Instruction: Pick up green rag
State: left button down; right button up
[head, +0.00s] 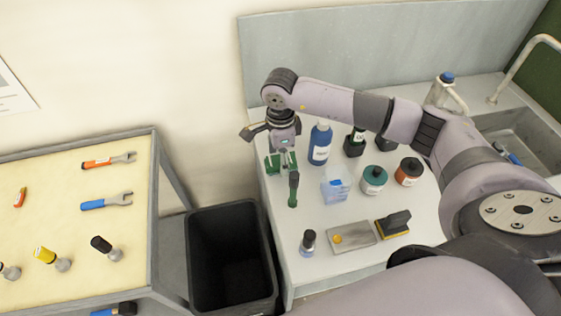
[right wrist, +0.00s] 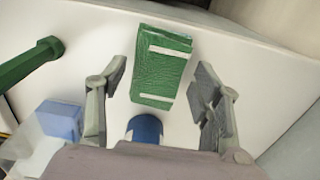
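The green rag (right wrist: 160,68) is a folded green block with white bands. It lies flat on the white table, between and beyond the fingertips in the right wrist view. In the head view it shows as a green patch (head: 272,163) at the table's left end, partly hidden by my right gripper (head: 283,158). My right gripper points down over the rag. In the right wrist view its two fingers (right wrist: 160,88) are spread wide, with nothing between them in their grip. My left gripper is not in view.
A green-handled tool (head: 293,189), a blue bottle (head: 320,145) and a clear blue box (head: 337,185) stand close to the rag. Several jars and bottles stand farther right. A black bin (head: 231,244) is left of the white table (head: 304,263); a tool table (head: 60,210) lies beyond it.

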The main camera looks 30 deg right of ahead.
jog(key=c, duration=0.9)
jog(key=shift+r, duration=0.1)
notch_tip(320, 180, up, 20)
jog(key=b, duration=0.3)
jog(key=o, duration=0.6)
jog(key=c, duration=0.7)
